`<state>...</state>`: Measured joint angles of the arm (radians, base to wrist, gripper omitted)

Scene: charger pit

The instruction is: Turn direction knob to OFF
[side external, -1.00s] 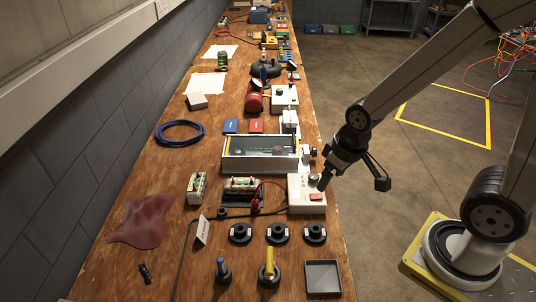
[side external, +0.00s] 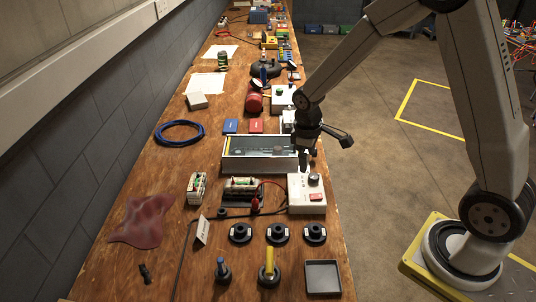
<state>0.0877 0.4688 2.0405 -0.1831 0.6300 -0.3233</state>
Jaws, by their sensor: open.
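A white control box (side external: 303,203) stands on the bench near its right edge. A dark round knob (side external: 314,180) is on its top toward the back right, and a red switch (side external: 316,196) is in front of it. The knob's pointer and labels are too small to read. My gripper (side external: 304,168) points down just behind and left of the knob, over the back edge of the box. It looks apart from the knob. Its fingers are small and dark here, and nothing shows between them.
A long clear-topped tray (side external: 262,153) lies behind the box. A terminal block (side external: 242,187) with red and black leads sits to its left. Black round holders (side external: 278,233) and a grey square tray (side external: 322,277) are in front.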

